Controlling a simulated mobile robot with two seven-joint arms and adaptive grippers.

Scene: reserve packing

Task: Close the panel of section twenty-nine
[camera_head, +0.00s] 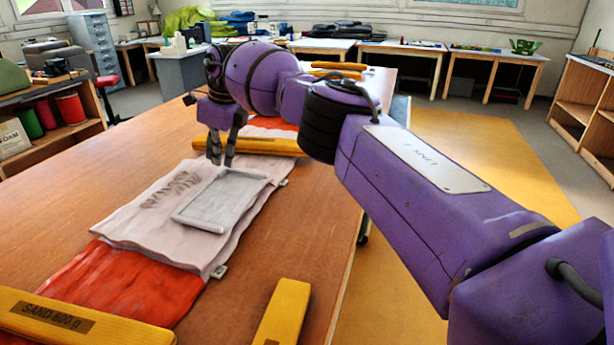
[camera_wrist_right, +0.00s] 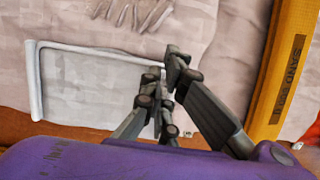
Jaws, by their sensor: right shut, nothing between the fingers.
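A pale fabric panel (camera_head: 130,232) lies on red-orange cloth (camera_head: 125,285) on the table, with dark lettering too blurred to read. A white rectangular frame (camera_head: 195,222) lies on the panel's right part; its rim also shows in the right wrist view (camera_wrist_right: 35,85). My right gripper (camera_head: 221,162) points down at the far side of the frame, its fingers shut and empty. In the right wrist view the fingertips (camera_wrist_right: 167,75) are beside the frame's end; I cannot tell whether they touch it. My left gripper is not in view. No section number is legible.
Yellow sand bags lie on the table: one at front left (camera_head: 75,322), one at front centre (camera_head: 283,312), one beyond the panel (camera_head: 265,146). Bare tabletop (camera_head: 70,190) lies left of the panel. My right arm covers much of the table's right side.

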